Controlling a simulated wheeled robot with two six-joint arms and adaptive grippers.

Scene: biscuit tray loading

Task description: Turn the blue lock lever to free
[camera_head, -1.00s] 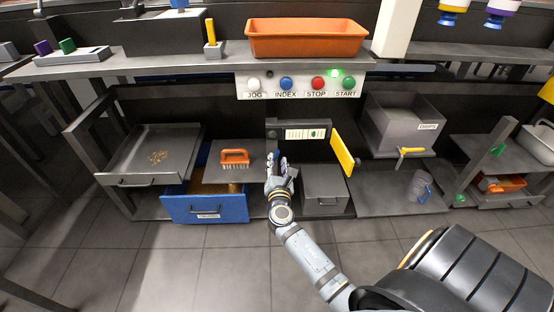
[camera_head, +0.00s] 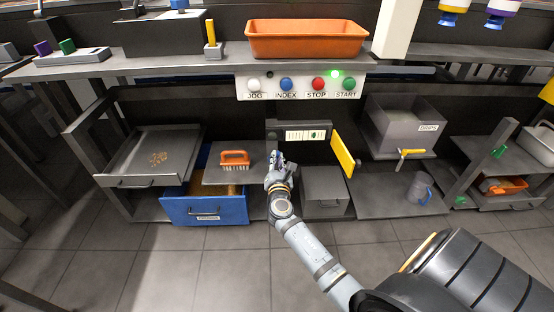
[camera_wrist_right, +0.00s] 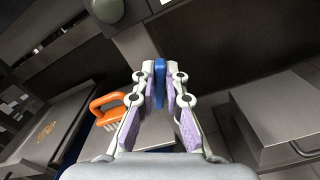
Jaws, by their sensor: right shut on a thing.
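The blue lock lever (camera_wrist_right: 160,72) shows in the right wrist view as an upright blue bar between the two fingertips. My right gripper (camera_wrist_right: 160,86) is shut on it, with a pale finger on each side. In the head view my right gripper (camera_head: 276,160) is at the left end of the dark housing (camera_head: 300,125) with the white label strip, and it mostly hides the lever. My left gripper is not in view.
An open yellow door (camera_head: 342,155) stands just right of the housing. An orange brush (camera_head: 235,158) lies on a grey shelf to the left, above an open blue drawer (camera_head: 205,210). A grey box (camera_head: 325,190) sits below right. The floor in front is clear.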

